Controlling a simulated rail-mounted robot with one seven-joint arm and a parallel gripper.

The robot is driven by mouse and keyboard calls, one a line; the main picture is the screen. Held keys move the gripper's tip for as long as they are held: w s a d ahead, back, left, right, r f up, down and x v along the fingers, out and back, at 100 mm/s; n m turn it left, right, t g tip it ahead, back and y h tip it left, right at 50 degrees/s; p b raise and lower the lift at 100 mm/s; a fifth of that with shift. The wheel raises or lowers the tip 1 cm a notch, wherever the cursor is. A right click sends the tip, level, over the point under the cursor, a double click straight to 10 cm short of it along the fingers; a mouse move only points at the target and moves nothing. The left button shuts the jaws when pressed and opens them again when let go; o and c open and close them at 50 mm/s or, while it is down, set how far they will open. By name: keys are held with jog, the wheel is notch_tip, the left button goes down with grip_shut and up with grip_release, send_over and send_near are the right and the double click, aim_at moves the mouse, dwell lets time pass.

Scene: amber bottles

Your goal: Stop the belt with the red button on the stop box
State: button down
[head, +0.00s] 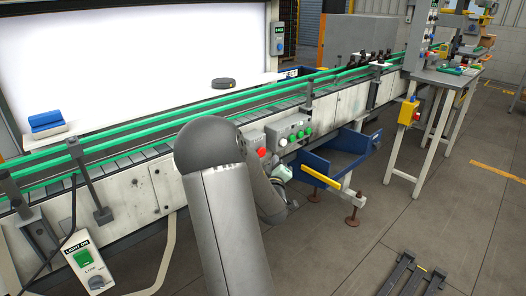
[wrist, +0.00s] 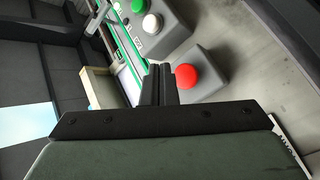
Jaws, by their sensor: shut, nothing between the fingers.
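The stop box (wrist: 205,68) is a small grey box with a round red button (wrist: 187,77), close to my fingertips in the wrist view. In the head view the red button (head: 262,153) shows on the belt's side, just right of my arm. My gripper (wrist: 160,70) is shut and empty. Its dark fingers lie just left of the red button in the wrist picture, seemingly apart from it; the exact depth gap is unclear. The belt (head: 130,158) runs between green rails. In the head view my arm hides part of the belt side, and the fingers cannot be made out.
Dark bottles (head: 375,57) stand on the far belt. A light-switch box (head: 88,264) is at lower left. The floor at right is mostly clear.

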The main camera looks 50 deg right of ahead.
aim_at(261, 152)
jog(key=shift+w+d+b, duration=0.1)
jog(key=shift+w+b, duration=0.35)
jog(key=shift+w, duration=0.9)
jog(key=shift+w, duration=0.1)
dwell(1.0)
jog(key=shift+w+d+b, duration=0.1)
jog(key=shift+w+b, duration=0.2)
jog(key=shift+b, duration=0.1)
jog(key=shift+w, duration=0.5)
dwell(0.5)
jog(key=shift+s+b, duration=0.15)
jog(key=shift+b, duration=0.2)
jog(key=shift+s+b, duration=0.35)
jog(key=shift+s, duration=0.4)
